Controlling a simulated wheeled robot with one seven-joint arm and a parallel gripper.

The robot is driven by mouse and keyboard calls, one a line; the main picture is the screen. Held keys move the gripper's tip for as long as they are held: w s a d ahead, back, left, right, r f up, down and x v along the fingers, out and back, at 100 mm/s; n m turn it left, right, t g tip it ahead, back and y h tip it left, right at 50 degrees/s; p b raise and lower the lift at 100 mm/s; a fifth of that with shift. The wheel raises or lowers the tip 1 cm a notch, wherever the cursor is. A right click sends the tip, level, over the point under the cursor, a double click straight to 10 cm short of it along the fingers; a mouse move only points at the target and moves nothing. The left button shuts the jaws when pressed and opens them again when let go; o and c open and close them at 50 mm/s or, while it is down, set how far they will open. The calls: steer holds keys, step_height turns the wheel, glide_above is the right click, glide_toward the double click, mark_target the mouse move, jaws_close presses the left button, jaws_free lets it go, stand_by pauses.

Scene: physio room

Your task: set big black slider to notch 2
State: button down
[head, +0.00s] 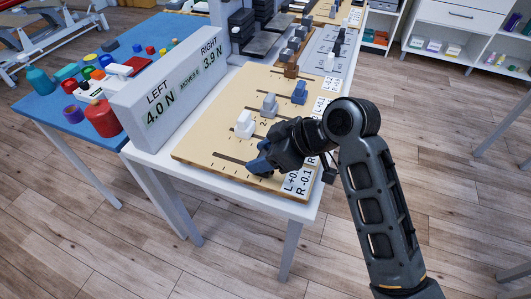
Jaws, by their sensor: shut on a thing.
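A light wooden board (200,148) with several slots and notch marks lies on the white table's near end. My gripper (268,154) is over its nearest slot, shut on a dark blue slider (259,167). My fingers and wrist hide part of this slider and the slot's right part, so its exact notch cannot be read. Black knobs (338,42) stand on a grey board farther back. Which piece is the big black slider is unclear at this size.
A white slider (244,126), a grey slider (270,104) and a blue slider (299,93) stand in slots behind. A display box (173,90) reads LEFT 4.0 N, RIGHT 3.9 N. A blue table (55,105) holds colourful items.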

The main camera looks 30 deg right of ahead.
mark_target(263, 154)
steer(key=w+a, duration=0.1)
steer(key=w, duration=0.1)
steer(key=w+a, duration=0.2)
steer(key=shift+w+a+p, duration=0.1)
steer(key=shift+w+p, duration=0.2)
steer(key=shift+p, duration=0.1)
steer(key=c, duration=0.5)
jaws_free()
steer(key=shift+v, duration=3.95)
